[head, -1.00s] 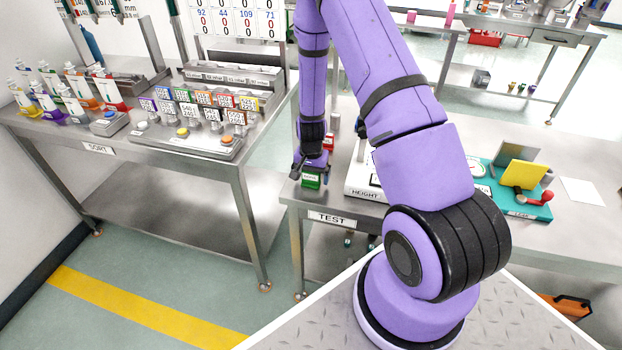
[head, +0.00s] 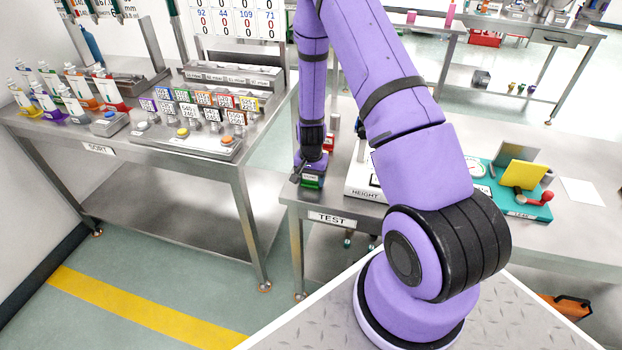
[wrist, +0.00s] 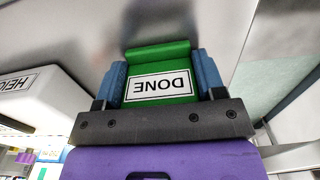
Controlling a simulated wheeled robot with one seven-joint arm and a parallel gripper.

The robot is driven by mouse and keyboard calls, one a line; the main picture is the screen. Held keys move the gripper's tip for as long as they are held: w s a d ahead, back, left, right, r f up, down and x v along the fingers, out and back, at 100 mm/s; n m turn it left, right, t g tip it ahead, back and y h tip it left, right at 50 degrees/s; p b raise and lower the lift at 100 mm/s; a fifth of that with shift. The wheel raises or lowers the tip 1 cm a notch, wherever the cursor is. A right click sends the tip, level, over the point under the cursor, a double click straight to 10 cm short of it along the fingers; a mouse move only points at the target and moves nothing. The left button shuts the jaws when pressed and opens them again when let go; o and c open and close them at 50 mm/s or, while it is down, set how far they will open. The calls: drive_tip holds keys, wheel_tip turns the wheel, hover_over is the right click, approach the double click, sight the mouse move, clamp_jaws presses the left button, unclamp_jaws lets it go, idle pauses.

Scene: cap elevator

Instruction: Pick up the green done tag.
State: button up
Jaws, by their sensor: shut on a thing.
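The green done tag (wrist: 160,62) shows in the wrist view between the two blue fingers, its white DONE label upside down. In the head view the green tag (head: 312,181) is at the left end of the test table. My gripper (wrist: 160,84) is shut on the tag, one finger against each side. In the head view my gripper (head: 311,172) is right above the tag and hides its upper part. I cannot tell whether the tag still touches the table.
A white height device (head: 360,180) stands just right of the tag, partly behind my arm; its side also shows in the wrist view (wrist: 50,105). A red block (head: 329,143) is behind the gripper. The sort table (head: 160,160) stands to the left across a gap.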

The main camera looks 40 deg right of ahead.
sight(312, 184)
drive_tip(key=shift+r, duration=0.55)
drive_tip(key=shift+s+a+r, duration=0.1)
drive_tip(key=shift+s+r, duration=0.2)
drive_tip(key=shift+r, duration=0.3)
drive_tip(key=shift+s+a+r, duration=0.1)
drive_tip(key=shift+s+r, duration=0.15)
drive_tip(key=shift+r, duration=0.35)
drive_tip(key=s+a, duration=0.3)
drive_tip(key=s, duration=0.3)
drive_tip(key=s+a+r, duration=0.1)
drive_tip(key=s+a, duration=0.2)
drive_tip(key=s, duration=0.4)
drive_tip(key=shift+s+r, duration=0.15)
drive_tip(key=shift+s, duration=0.15)
